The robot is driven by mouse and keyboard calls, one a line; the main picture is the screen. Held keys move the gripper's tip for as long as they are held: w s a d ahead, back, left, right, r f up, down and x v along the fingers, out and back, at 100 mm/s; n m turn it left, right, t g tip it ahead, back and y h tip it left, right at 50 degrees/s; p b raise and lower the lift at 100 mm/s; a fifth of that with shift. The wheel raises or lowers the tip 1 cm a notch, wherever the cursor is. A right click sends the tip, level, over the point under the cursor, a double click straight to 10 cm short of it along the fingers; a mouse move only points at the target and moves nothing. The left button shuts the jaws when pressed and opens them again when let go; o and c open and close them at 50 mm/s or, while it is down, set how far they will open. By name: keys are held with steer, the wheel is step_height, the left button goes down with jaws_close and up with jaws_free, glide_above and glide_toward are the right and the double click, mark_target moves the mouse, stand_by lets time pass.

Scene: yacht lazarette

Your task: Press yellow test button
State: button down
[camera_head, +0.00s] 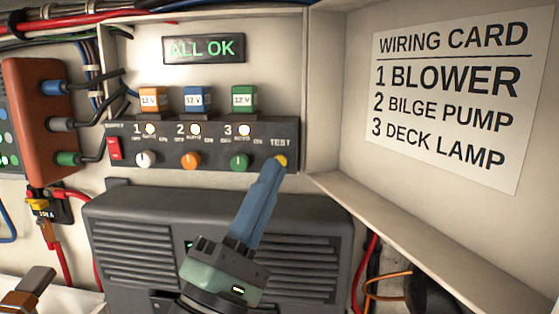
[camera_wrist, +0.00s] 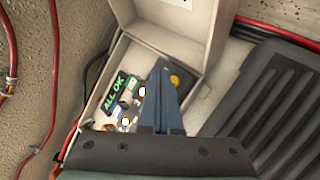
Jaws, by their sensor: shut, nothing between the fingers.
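The yellow test button (camera_head: 281,161) sits at the right end of the dark switch panel (camera_head: 200,150), under the word TEST. My gripper (camera_head: 274,168) is shut and empty, its blue fingertips right at the lower left of the button in the head view. Whether they touch it I cannot tell. In the wrist view the button (camera_wrist: 174,80) shows just right of the tips of my gripper (camera_wrist: 162,68). The display (camera_head: 204,48) above the panel reads ALL OK in green.
Three knobs, white, orange and green (camera_head: 239,162), and a red switch (camera_head: 114,148) share the panel. A grey ribbed unit (camera_head: 130,240) lies below. A light partition wall (camera_head: 400,220) with the wiring card (camera_head: 450,90) stands at the right.

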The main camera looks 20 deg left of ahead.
steer(key=s, duration=0.2)
steer(key=s+d, duration=0.1)
steer(key=s, duration=0.1)
steer(key=shift+s+d, duration=0.1)
stand_by(0.8)
